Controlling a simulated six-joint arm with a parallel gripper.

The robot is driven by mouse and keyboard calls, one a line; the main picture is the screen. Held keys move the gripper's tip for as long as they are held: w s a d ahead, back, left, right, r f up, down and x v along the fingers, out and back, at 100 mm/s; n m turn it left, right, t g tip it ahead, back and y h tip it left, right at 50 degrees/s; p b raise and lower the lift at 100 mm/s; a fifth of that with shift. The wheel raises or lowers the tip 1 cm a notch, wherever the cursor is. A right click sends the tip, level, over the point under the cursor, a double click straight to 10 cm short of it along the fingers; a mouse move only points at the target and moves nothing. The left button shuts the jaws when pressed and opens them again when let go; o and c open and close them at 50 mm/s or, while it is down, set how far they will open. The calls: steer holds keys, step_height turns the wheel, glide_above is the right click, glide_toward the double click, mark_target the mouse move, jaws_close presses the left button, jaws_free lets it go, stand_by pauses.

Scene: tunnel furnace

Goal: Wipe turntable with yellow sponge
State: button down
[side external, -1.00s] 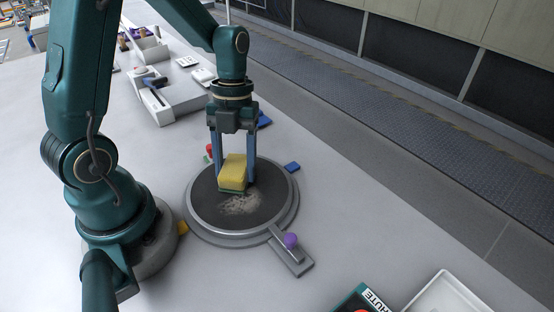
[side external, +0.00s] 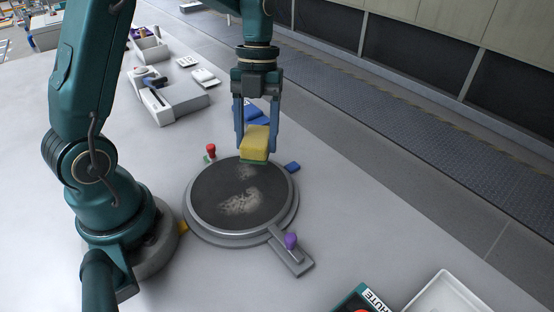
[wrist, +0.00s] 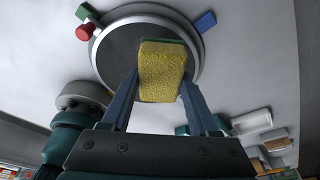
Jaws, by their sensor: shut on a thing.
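The yellow sponge (side external: 255,141) with a green underside is held between the blue fingers of my gripper (side external: 256,146), which is shut on it. It also shows in the wrist view (wrist: 162,70) between the fingers (wrist: 160,85). The round dark turntable (side external: 215,200) has a grey rim and sits on the table. The sponge is over the turntable's far edge; whether it touches the surface I cannot tell. A pale dusty patch (side external: 240,202) lies near the middle of the turntable, with a fainter smudge (side external: 246,172) towards the sponge.
A red knob (side external: 211,149) stands at the turntable's far left and a purple-knobbed lever (side external: 290,241) at its near right. A white tray (side external: 447,295) is at lower right. The table right of the turntable is clear.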

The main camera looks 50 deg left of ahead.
steer(key=shift+r, duration=1.8)
steer(key=shift+w+n, duration=0.35)
steer(key=shift+n, duration=0.55)
steer(key=w+d+n+t, duration=0.1)
steer(key=w+d+n, duration=0.1)
steer(key=w+n, duration=0.25)
steer(key=n+t, duration=0.1)
steer(key=n, duration=0.2)
glide_toward(356, 216)
steer(key=shift+d+f+h, duration=0.1)
steer(key=shift+f+h, duration=0.3)
steer(key=shift+f, duration=0.3)
steer(key=shift+w+d+f, duration=0.1)
steer(key=shift+d+f, duration=0.25)
steer(key=shift+a+x, duration=0.2)
steer(key=shift+x, duration=0.7)
steer(key=shift+a+x, duration=0.25)
steer(key=shift+x, duration=0.65)
steer(key=shift+f, duration=0.3)
